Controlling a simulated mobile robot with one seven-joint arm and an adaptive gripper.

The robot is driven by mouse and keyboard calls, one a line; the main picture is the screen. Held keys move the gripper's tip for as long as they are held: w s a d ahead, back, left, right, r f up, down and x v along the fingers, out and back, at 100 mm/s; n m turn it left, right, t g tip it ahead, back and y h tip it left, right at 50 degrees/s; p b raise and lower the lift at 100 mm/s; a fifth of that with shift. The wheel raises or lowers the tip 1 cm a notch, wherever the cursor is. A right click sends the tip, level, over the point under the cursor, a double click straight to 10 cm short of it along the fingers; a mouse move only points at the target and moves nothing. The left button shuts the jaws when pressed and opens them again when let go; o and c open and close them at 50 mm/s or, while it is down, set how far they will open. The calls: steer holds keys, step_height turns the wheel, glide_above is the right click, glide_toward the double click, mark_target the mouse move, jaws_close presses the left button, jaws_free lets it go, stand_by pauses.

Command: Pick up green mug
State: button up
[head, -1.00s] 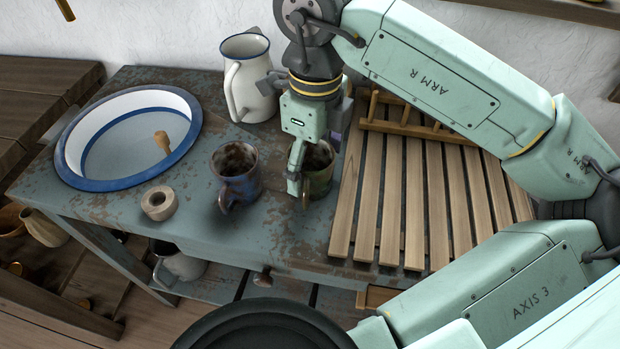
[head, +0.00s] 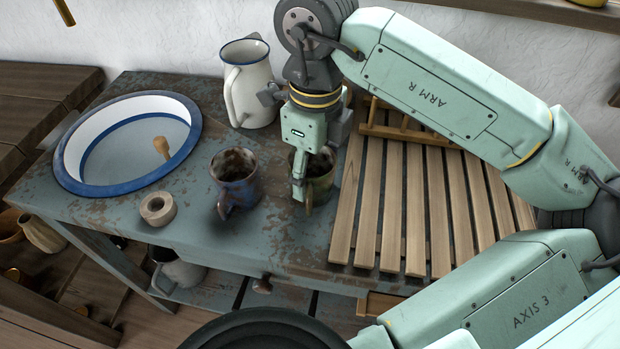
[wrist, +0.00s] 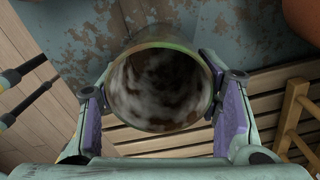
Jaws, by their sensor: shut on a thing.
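The green mug (head: 319,182) is upright just left of the slatted rack in the head view, partly hidden behind my gripper (head: 308,178). In the wrist view the green mug (wrist: 160,47) shows its round rim and brown-and-white mottled inside. My gripper (wrist: 160,112) has its purple pads against both sides of the mug and is shut on it. I cannot tell clearly whether the mug's base touches the tabletop.
A blue-brown mug (head: 236,180) stands close to the left. A white enamel jug (head: 247,88) stands behind it. A wooden ring (head: 157,206), a blue-rimmed basin (head: 68,165) and a slatted wooden rack (head: 391,215) share the worn blue table (head: 290,238).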

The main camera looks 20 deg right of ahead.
steer(key=shift+c, duration=1)
step_height(320, 180, up, 18)
steer(key=p, duration=1)
stand_by(0.4)
step_height(320, 180, down, 6)
steer(key=b, duration=0.5)
steer(key=shift+r, duration=0.15)
stand_by(3.9)
